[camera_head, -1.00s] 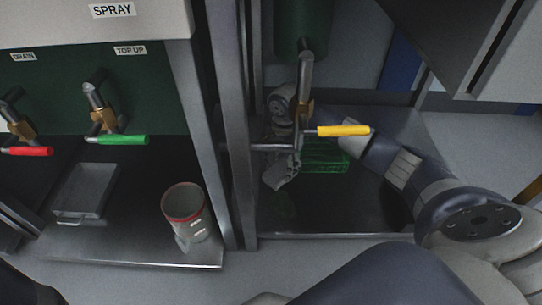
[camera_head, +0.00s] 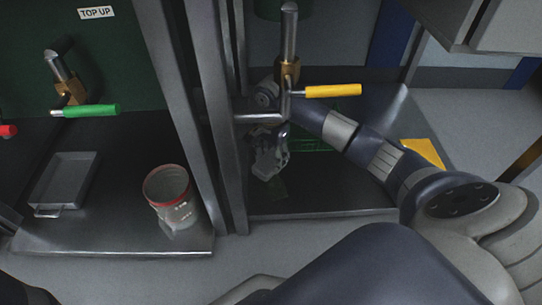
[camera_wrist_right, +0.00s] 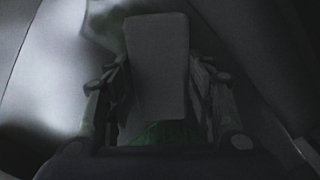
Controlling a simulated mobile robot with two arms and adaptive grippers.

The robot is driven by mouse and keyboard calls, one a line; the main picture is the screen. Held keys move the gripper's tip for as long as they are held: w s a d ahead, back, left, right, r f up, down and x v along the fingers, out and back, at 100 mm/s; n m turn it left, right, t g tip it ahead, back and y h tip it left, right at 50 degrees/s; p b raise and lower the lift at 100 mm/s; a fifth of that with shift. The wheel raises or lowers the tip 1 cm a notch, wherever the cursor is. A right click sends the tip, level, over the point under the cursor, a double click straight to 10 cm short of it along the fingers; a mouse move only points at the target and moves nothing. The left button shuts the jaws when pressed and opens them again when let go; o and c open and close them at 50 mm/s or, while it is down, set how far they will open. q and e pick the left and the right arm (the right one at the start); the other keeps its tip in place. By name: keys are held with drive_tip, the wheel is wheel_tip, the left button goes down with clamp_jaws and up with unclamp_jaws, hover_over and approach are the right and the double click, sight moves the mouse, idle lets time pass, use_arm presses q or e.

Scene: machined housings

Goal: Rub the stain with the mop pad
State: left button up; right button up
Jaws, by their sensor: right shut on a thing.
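My right gripper (camera_head: 268,160) is low over the dark floor of the right bay, below the yellow-handled valve. In the right wrist view it (camera_wrist_right: 158,95) is shut on a grey rectangular block, which looks like the mop pad (camera_wrist_right: 158,60). Something green shows below the block between the fingers. In the head view the pad cannot be told apart from the gripper. A greenish patch also shows beside the block in the wrist view (camera_wrist_right: 108,30). Contact cannot be told. My left gripper is not in view.
A yellow-handled valve (camera_head: 333,91) and its pipe hang over my right forearm. A metal post (camera_head: 212,110) stands left of the gripper. A green rack-like thing (camera_head: 322,146) is behind. The left bay holds a red-rimmed cup (camera_head: 170,203) and a grey tray (camera_head: 65,182).

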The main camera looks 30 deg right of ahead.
drive_tip(key=shift+f+b, duration=0.6)
drive_tip(key=shift+f, duration=0.35)
idle(0.4)
